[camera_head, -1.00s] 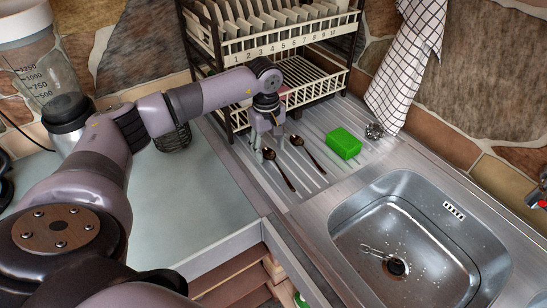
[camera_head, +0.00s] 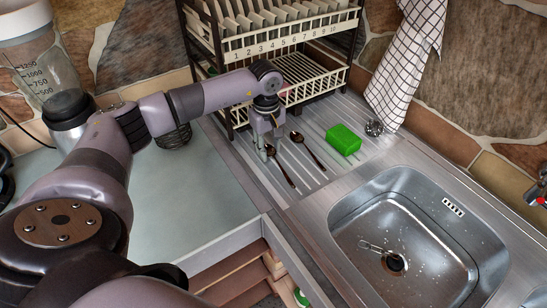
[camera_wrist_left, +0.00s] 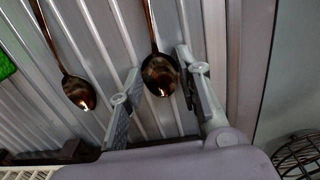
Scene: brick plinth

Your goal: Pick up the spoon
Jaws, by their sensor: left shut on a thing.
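Two dark, bronze-coloured spoons lie on the ribbed steel drainer. The left spoon (camera_head: 284,172) has its bowl at my left gripper (camera_head: 268,154); the right spoon (camera_head: 312,155) lies beside it, apart from the gripper. The other spoon (camera_wrist_left: 78,91) is outside the fingers, to the left. The held spoon still appears to lie at the drainer surface. My right gripper is not in view.
A green sponge (camera_head: 343,140) and a metal scourer (camera_head: 374,127) lie right of the spoons. A dish rack (camera_head: 297,88) stands close behind the gripper. The sink (camera_head: 419,190) is at the right. The counter (camera_head: 185,195) at left is mostly clear.

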